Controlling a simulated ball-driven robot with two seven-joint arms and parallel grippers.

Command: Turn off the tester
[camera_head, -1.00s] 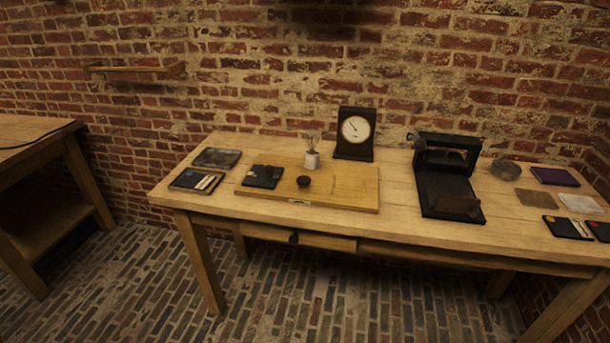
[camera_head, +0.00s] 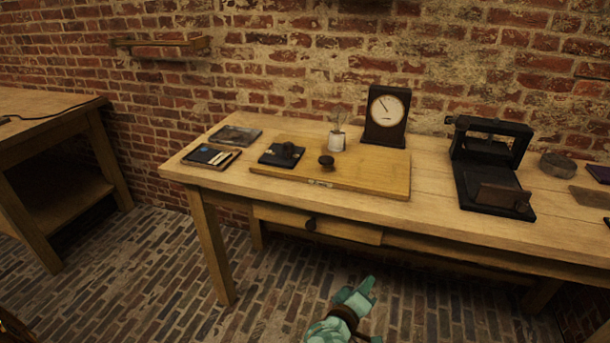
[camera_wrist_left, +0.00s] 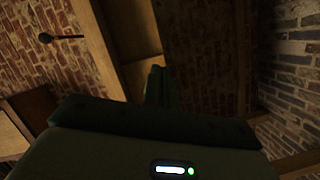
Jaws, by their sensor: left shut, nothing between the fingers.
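A wooden board (camera_head: 372,178) lies on the bench and bears a black plate with a dark lever or knob (camera_head: 283,155), a round dark knob (camera_head: 326,162) and a small glass bulb in a white holder (camera_head: 337,140). A dial meter (camera_head: 386,115) in a dark case stands behind the board. I cannot tell which part is the tester's switch or whether the bulb glows. My left gripper (camera_head: 368,284) is shut and empty, low in front of the bench and apart from everything. Its fingers also show in the left wrist view (camera_wrist_left: 155,85). My right gripper is not seen.
A black frame device (camera_head: 490,165) stands to the right. Cards on a dark tray (camera_head: 211,157) lie at the left. Another table (camera_head: 50,110) stands far left. The floor between is clear.

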